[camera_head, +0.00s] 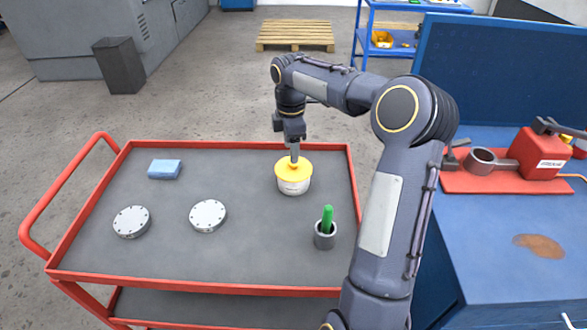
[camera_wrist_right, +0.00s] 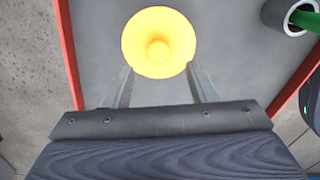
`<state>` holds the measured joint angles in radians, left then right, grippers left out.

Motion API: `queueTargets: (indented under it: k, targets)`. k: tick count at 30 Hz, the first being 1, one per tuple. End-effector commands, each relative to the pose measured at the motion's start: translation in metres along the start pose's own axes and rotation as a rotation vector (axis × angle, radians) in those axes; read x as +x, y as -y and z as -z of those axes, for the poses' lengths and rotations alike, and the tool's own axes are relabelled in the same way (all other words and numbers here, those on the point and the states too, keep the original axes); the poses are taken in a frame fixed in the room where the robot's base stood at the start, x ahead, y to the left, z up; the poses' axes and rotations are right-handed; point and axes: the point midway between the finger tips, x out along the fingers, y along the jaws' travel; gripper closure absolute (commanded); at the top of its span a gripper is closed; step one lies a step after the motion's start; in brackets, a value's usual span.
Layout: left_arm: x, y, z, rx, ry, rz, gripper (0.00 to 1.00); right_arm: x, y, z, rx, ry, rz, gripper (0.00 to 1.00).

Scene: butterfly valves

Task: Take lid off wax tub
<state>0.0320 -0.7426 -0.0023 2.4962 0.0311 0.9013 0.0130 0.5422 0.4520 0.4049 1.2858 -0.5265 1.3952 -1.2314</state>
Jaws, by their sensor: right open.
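The wax tub (camera_head: 294,187) is a pale round tub standing upright on the cart. Its yellow lid (camera_head: 285,173) with a central knob sits on top of it. In the right wrist view the yellow lid (camera_wrist_right: 158,44) fills the upper middle, with its knob in the centre. My right gripper (camera_head: 294,157) points down at the lid from above. In the wrist view its two fingers (camera_wrist_right: 159,72) are spread apart, with the lid just beyond their tips and nothing held. Whether the fingertips touch the lid I cannot tell. My left gripper is not in view.
The grey cart top (camera_head: 150,240) has a raised red rim. A blue sponge (camera_head: 165,169), two white discs (camera_head: 131,221) (camera_head: 208,215) and a dark cup (camera_head: 325,238) with a green item stand on it.

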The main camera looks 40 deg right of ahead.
Motion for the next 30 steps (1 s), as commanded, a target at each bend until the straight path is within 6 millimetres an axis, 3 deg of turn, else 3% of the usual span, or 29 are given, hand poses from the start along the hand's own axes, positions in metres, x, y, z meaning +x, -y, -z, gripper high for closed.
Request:
queueTargets:
  k: [9,18,27,30]
  targets:
    - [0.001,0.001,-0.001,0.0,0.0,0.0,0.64,0.044,-0.001,-0.006,0.002,0.0,0.002,0.48]
    - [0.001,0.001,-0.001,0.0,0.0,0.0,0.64,0.048,-0.001,-0.006,0.002,-0.001,-0.001,0.48]
    - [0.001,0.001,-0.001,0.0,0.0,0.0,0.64,0.048,-0.001,-0.006,0.003,-0.001,-0.001,0.87]
    - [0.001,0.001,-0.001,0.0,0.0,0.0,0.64,0.048,-0.001,-0.006,0.003,0.0,-0.001,0.96]
